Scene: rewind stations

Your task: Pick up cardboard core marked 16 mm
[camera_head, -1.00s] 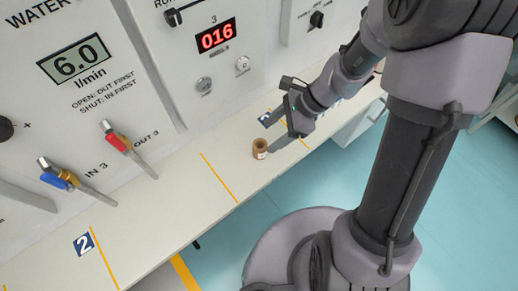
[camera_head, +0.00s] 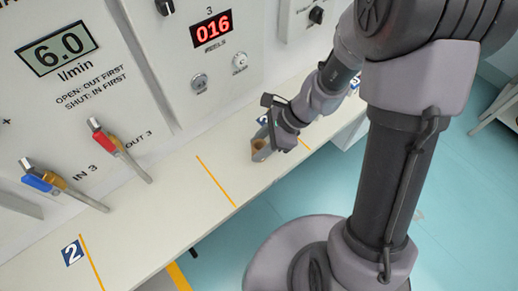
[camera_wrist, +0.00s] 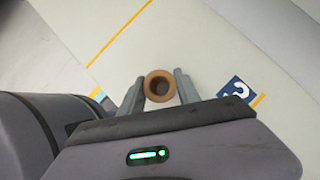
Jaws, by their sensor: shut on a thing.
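The cardboard core (camera_head: 257,146) is a short brown tube standing upright on the cream bench, right of an orange line. In the wrist view the core (camera_wrist: 160,86) shows from above with its round hole, between the two grey fingers. My gripper (camera_head: 264,150) is shut on the core at bench level, and its fingertips (camera_wrist: 159,94) lie on either side of it. The fingers hide most of the core's side in the head view, so its marking cannot be read.
The bench (camera_head: 150,232) is clear left of the core up to the blue "2" label (camera_head: 72,252). Behind it stands a panel with a red "016" display (camera_head: 212,29) and two valves with a red handle (camera_head: 105,139) and a blue handle (camera_head: 37,180). The bench's front edge is close.

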